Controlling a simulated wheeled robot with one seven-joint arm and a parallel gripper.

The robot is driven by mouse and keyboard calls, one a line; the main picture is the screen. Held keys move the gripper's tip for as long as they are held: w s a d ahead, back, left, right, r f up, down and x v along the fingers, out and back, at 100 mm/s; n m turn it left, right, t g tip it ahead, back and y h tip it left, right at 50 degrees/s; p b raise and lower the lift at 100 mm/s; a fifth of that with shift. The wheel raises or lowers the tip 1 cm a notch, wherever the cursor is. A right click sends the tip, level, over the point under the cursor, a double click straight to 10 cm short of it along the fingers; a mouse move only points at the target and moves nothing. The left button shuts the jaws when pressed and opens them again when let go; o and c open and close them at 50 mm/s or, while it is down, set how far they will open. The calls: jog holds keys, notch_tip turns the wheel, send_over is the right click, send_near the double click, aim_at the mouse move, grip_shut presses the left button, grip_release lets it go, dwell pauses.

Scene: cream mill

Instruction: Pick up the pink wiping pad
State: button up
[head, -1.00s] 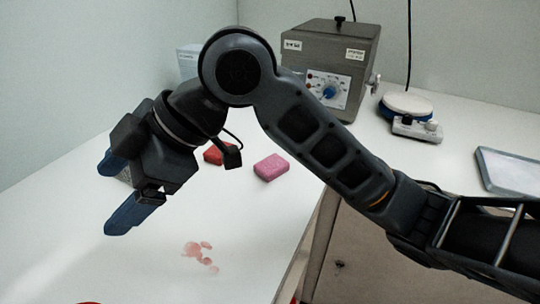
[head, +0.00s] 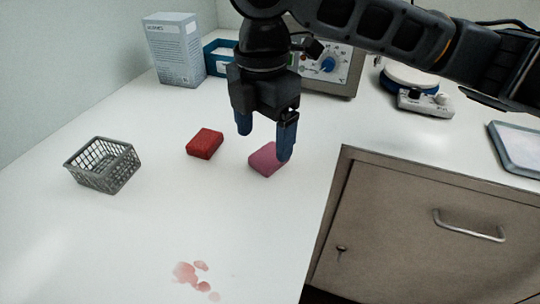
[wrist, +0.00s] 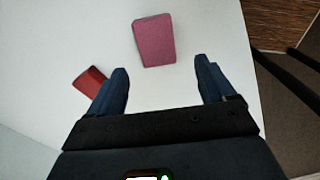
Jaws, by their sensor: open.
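The pink wiping pad (head: 264,160) lies flat on the white bench, near its right front edge. In the head view my gripper's right finger hides part of it. My gripper (head: 265,143) points down above the bench, with its blue fingers spread and nothing between them. In the wrist view the pink pad (wrist: 154,40) lies ahead of the open fingertips (wrist: 160,68), roughly centred between them. A red pad (head: 205,143) lies to the left of the pink one, apart from it; it also shows in the wrist view (wrist: 90,81), beside the left finger.
A grey basket (head: 103,165) stands at the left. Reddish stains (head: 193,275) mark the bench in front. A box (head: 174,50), a blue container (head: 218,57), an oven-like instrument (head: 335,62) and a round-topped device (head: 411,80) stand behind. Bench between basket and stains is clear.

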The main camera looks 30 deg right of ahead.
aim_at(264, 157)
notch_tip(264, 157, down, 5)
jog(key=shift+w+d+r, duration=0.1)
jog(key=shift+w+d, duration=0.05)
jog(key=shift+c, duration=0.4)
jog(key=c, duration=1.1)
jog(key=shift+r, duration=0.1)
jog(key=shift+r, duration=0.4)
jog(key=r, duration=0.2)
jog(key=d+r, duration=0.1)
jog(key=shift+r, duration=0.35)
jog(key=s+d+r, duration=0.1)
jog(key=d+r, duration=0.1)
jog(key=d, duration=0.1)
jog(key=s+d+r, duration=0.2)
jog(key=d, duration=0.1)
jog(key=s+d+r, duration=0.1)
jog(key=d+r, duration=0.1)
jog(key=d, duration=0.1)
jog(key=shift+s+d+r, duration=0.2)
jog(key=shift+d, duration=0.2)
